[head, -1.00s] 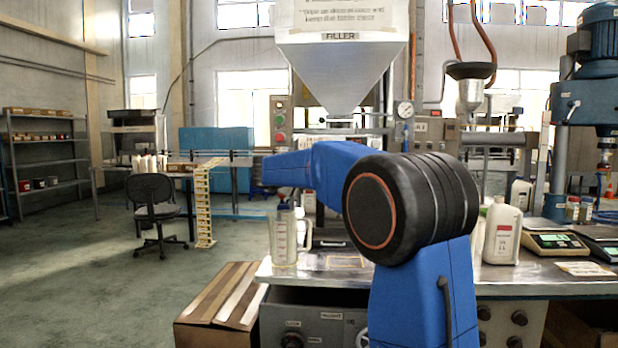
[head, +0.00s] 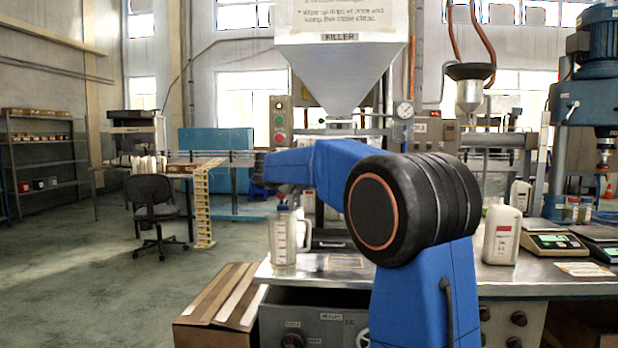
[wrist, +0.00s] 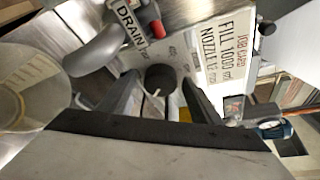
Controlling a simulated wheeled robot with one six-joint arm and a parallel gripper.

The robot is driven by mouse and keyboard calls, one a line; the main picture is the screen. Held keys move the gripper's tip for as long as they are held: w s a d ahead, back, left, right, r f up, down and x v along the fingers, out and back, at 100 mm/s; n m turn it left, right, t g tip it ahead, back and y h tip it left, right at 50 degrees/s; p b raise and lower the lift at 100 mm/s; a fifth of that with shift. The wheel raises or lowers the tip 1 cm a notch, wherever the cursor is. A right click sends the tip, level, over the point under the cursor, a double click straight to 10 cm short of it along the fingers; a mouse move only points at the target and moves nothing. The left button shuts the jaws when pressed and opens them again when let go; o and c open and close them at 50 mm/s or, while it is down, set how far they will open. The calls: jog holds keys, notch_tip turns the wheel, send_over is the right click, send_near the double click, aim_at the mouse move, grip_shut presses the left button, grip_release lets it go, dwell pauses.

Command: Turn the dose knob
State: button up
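The dose knob (wrist: 160,79) is a dark round knob on the filler's pale metal panel, with scale marks beside it. It shows in the wrist view between and just beyond the fingertips of my gripper (wrist: 161,92). My gripper is open, with one dark finger on each side of the knob. I see a gap around the knob and cannot tell whether either finger touches it. In the head view the filler (head: 341,62) stands behind my blue arm, which hides the knob and the fingers.
In the wrist view a DRAIN tag (wrist: 130,22) with a red-tipped lever and a job card (wrist: 224,50) are close by. A clear jug (wrist: 28,88) is at the left; it stands on the bench (head: 330,276) in the head view. A white bottle (head: 502,232) is at the right.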

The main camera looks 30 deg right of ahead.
jog(key=v, duration=1.7)
jog(key=shift+s, duration=0.2)
jog(key=shift+a, duration=0.15)
jog(key=shift+r, duration=0.1)
